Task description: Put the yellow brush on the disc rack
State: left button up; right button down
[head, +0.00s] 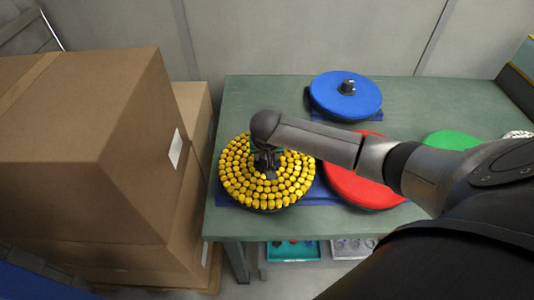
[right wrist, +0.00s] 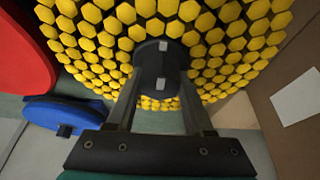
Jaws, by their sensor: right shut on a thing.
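The yellow brush (head: 238,185) is a round disc covered in rings of yellow bristles, at the left front of the green table. My right gripper (head: 266,165) reaches down over its centre. In the right wrist view the gripper's fingers (right wrist: 160,88) are shut on the dark hub in the middle of the yellow brush (right wrist: 215,35). The bristles face up. I cannot tell whether the brush rests on the table or hangs just above it. No disc rack can be made out for certain. My left gripper is not in view.
Red (head: 350,188), blue (head: 345,95) and green (head: 452,142) discs lie on the table (head: 260,100). A blue flat piece (head: 322,193) shows between the yellow and red discs. Large cardboard boxes (head: 90,150) stand close at left. A teal tray (head: 293,251) sits below.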

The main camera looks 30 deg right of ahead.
jog(key=shift+f, duration=0.4)
jog(key=shift+c, duration=1)
grip_release()
jog(key=shift+f, duration=0.1)
jog(key=shift+s+f, duration=0.15)
jog(key=p+v, duration=0.3)
jog(key=v, duration=1.2)
jog(key=shift+r, duration=0.25)
